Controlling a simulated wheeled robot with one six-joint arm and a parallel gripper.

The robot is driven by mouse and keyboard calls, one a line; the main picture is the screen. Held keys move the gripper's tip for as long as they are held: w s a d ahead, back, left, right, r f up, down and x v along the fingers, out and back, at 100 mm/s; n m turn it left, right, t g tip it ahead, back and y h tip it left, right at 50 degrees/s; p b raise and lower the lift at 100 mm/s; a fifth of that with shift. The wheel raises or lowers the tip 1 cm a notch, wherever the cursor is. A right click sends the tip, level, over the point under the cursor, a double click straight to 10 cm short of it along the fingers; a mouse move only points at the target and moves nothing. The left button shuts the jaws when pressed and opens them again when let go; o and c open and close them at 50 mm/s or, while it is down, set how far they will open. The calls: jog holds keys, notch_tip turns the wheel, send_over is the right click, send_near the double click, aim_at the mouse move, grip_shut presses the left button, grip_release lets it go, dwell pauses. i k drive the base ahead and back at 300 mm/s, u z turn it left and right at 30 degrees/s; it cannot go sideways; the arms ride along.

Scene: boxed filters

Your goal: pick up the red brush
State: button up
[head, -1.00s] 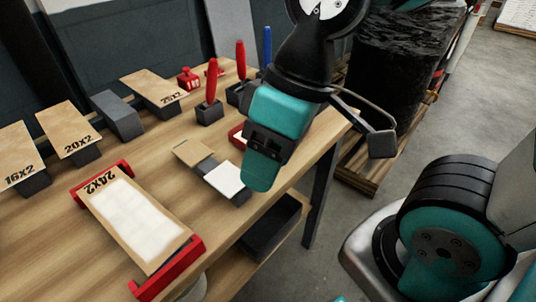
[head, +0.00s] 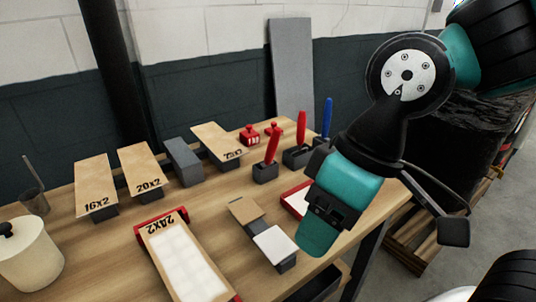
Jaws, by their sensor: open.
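Two red handles stand upright in dark block holders on the wooden bench in the head view. The nearer red handle (head: 272,147) leans slightly, and the farther red handle (head: 301,128) stands to its right. Which of them is the red brush I cannot tell, as no bristles show. My gripper (head: 308,240), teal and black, points down above the bench's front right part, nearer to me than both handles and to their right in the picture. It is open and touches neither handle. Its fingers are seen from the side, so the gap between them is hidden.
Red stamp-like pieces (head: 250,135) sit at the back. Tan boards marked 16X2 (head: 94,185), 20X2 (head: 141,168) and 25X2 (head: 216,142) rest on blocks. A red-ended filter frame (head: 185,262) and white pad (head: 275,243) lie in front.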

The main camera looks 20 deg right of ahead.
aim_at(273, 142)
jog(key=k, duration=0.5)
jog(key=u, duration=1.15)
jog(key=i, duration=1.1)
jog(key=z, duration=1.75)
